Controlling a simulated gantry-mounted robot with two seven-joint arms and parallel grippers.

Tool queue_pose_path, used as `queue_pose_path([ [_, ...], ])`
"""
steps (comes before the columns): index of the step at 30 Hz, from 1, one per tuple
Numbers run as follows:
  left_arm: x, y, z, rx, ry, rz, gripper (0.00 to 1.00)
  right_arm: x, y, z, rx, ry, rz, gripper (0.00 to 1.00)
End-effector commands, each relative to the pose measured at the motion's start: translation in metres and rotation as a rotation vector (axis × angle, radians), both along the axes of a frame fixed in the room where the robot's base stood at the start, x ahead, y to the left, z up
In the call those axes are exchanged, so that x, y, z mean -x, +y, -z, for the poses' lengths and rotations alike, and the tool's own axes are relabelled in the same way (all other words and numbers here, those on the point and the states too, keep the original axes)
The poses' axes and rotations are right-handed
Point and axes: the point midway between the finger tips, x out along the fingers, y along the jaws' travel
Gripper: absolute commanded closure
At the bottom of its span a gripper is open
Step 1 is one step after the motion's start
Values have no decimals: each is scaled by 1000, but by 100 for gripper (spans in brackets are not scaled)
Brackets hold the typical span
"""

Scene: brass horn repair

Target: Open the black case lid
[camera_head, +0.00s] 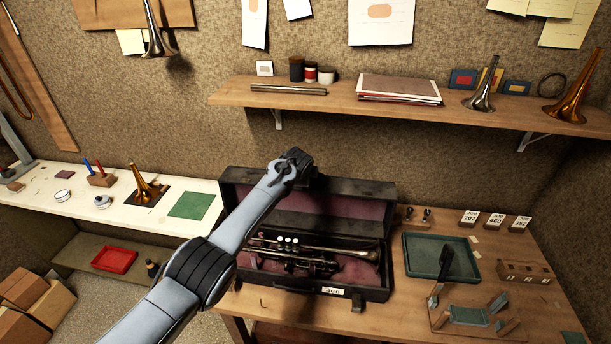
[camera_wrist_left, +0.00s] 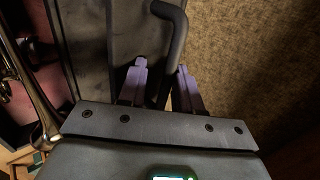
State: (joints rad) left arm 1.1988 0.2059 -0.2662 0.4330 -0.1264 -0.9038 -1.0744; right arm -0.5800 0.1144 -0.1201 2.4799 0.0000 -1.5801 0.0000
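The black case (camera_head: 340,291) stands on the wooden bench with its lid (camera_head: 345,193) raised nearly upright, showing a dark red lining. A silver trumpet (camera_head: 310,245) lies inside. My left arm crosses the case's left part, and my left gripper (camera_head: 300,163) is at the lid's top edge. In the left wrist view my left gripper (camera_wrist_left: 161,75) has its fingers apart, with the black bar handle (camera_wrist_left: 174,50) of the lid (camera_wrist_left: 85,50) between them. A gap shows between the left finger and the handle. My right gripper is not in view.
A wooden shelf (camera_head: 420,107) with horn bells and papers hangs above the case. A green tray (camera_head: 420,265) and a small stand (camera_head: 470,315) lie to the right. A white table (camera_head: 110,222) stands at the left.

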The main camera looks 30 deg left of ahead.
Motion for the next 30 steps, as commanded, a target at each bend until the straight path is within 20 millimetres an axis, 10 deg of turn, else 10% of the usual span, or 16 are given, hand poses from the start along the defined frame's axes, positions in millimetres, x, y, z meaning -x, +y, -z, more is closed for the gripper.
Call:
queue_pose_path([
  [30,37,-13,-43,-1,-2,1,67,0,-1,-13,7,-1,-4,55],
])
